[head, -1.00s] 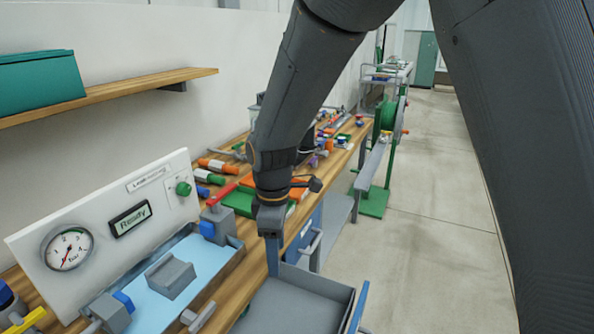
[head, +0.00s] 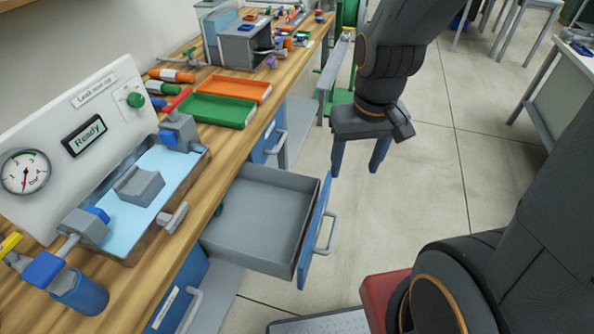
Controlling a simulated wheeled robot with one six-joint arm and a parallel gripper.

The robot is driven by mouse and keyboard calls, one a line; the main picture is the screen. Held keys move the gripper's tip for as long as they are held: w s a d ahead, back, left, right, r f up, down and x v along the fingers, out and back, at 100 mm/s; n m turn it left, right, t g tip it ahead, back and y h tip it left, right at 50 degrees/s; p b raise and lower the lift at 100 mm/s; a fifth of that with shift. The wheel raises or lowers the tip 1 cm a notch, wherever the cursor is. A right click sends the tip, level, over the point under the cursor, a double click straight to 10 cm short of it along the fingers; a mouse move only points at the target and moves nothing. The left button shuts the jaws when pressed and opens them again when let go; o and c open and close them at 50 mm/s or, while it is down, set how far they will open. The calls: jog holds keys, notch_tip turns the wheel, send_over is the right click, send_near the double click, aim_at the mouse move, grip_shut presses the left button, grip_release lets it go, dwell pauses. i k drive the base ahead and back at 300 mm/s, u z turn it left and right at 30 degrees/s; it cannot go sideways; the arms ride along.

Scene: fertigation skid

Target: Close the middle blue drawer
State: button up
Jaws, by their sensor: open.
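The middle blue drawer (head: 252,218) is pulled out from under the wooden bench, between two other blue fronts. Its inside is grey and looks mostly empty, with a small dark green thing at its back left. Its blue front (head: 314,236) carries a grey bar handle (head: 327,235) on the outer side. My gripper (head: 360,168) is open and empty, with its two blue fingers pointing down. In the picture it is beyond and right of the drawer front, over the aisle side, and looks apart from it.
A blue drawer front (head: 269,143) beyond and another (head: 178,300) nearer look shut. The bench (head: 232,160) holds a leak test rig (head: 85,140), a green tray (head: 212,110) and an orange tray (head: 236,88). The floor (head: 430,190) to the right is clear.

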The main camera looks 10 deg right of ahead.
aim_at(262, 225)
jog(key=z, duration=0.9)
jog(key=k, duration=0.8)
jog(key=u, duration=0.6)
jog(key=i, duration=0.5)
jog(key=u, duration=0.05)
